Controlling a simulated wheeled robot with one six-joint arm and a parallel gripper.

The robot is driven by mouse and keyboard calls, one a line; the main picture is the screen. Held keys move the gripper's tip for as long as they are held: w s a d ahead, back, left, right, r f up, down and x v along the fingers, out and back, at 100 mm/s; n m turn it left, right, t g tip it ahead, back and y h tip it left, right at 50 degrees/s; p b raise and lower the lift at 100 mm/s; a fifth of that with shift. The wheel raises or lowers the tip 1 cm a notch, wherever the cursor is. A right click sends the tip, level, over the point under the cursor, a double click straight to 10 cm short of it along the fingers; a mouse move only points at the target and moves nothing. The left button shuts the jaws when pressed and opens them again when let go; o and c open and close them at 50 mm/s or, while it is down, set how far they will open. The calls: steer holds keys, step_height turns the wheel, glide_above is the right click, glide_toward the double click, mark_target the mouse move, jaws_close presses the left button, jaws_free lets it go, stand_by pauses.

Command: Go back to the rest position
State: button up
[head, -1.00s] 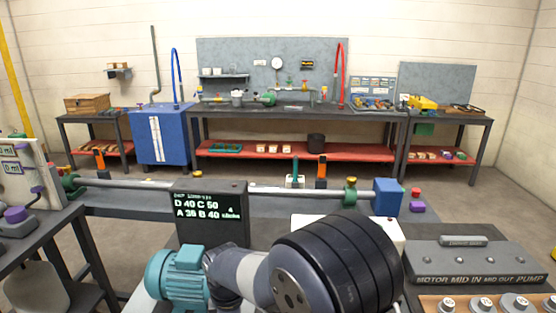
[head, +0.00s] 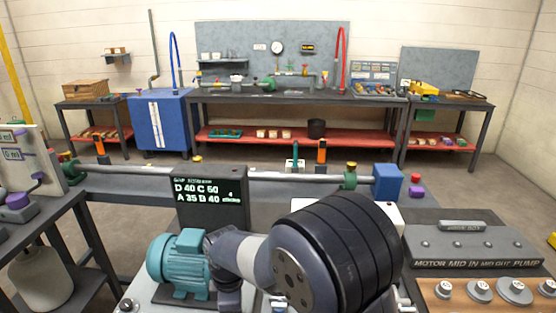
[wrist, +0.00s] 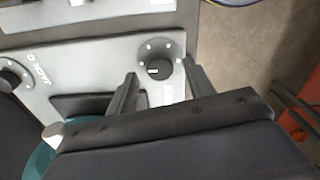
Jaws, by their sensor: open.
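My gripper (wrist: 160,70) is open, with its two dark fingers apart in the wrist view. Nothing is held between them. Past the fingertips is a round dark knob (wrist: 158,69) on a light grey panel (wrist: 105,45); I cannot tell the distance between them. In the head view my bent arm fills the lower middle, and my gripper is hidden there. A teal motor (head: 183,265) sits on a dark base to the left of the arm. A teal edge (wrist: 38,162) shows at the lower left of the wrist view.
A black display box (head: 211,200) stands behind the motor. A long pipe (head: 295,177) crosses behind it to a blue block (head: 388,182). A labelled dark panel (head: 470,246) and a wooden board of knobs (head: 500,290) lie at right. Open floor separates these from the back bench (head: 300,98).

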steer(key=shift+f, duration=0.6)
steer(key=m, duration=0.5)
steer(key=shift+m, duration=0.4)
steer(key=m, duration=0.5)
steer(key=shift+m, duration=0.3)
steer(key=m+p, duration=0.1)
steer(key=m, duration=0.5)
steer(key=shift+r, duration=0.1)
steer(key=m, duration=0.5)
steer(key=shift+m+p, duration=0.3)
